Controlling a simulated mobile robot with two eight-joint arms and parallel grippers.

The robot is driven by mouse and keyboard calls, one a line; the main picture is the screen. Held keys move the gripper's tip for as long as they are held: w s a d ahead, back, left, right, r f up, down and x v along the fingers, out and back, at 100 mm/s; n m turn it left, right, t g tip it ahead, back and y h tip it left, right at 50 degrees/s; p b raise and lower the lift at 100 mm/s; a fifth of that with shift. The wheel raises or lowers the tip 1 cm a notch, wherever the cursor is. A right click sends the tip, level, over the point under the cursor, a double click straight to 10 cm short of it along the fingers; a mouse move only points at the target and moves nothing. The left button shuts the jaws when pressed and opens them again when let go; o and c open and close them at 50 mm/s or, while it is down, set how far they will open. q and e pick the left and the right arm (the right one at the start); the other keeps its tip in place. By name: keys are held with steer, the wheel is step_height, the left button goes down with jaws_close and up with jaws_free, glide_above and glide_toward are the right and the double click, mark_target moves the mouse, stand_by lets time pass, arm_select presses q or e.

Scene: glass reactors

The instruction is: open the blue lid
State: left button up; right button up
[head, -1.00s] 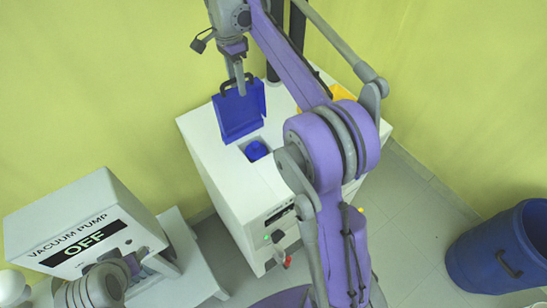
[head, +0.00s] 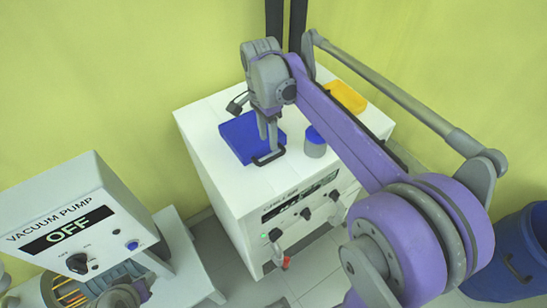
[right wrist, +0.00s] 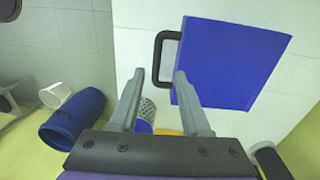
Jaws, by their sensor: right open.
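The blue lid (head: 238,135) lies flat on top of the white cabinet (head: 205,150). Its dark handle (head: 269,158) is on its near edge in the head view. In the right wrist view the lid (right wrist: 235,62) fills the upper right, with the handle (right wrist: 157,60) on its left edge. My right gripper (head: 267,135) is open and points down at the handle side of the lid. In the right wrist view its fingertips (right wrist: 158,76) are close to the handle, one on each side of its near end. Contact cannot be told.
A grey jar with a blue top (head: 315,142) stands beside the lid. A yellow tray (head: 345,97) is further back on the cabinet. Knobs (head: 305,213) line the cabinet front. A vacuum pump (head: 75,220) reading OFF is at left, a blue bin (head: 510,255) at right.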

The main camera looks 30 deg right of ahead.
mark_target(271, 158)
steer(key=shift+t, duration=0.4)
steer(key=f, duration=0.2)
steer(key=s+f+b, duration=0.1)
steer(key=f, duration=0.1)
steer(key=shift+s, duration=0.2)
steer(key=shift+f+t+b, duration=0.3)
steer(key=shift+f+b, duration=0.05)
steer(key=shift+b, duration=0.05)
arm_select(q)
steer(key=f, duration=0.1)
steer(key=s+f, duration=0.1)
steer(key=f, duration=0.1)
steer(key=shift+w, duration=0.1)
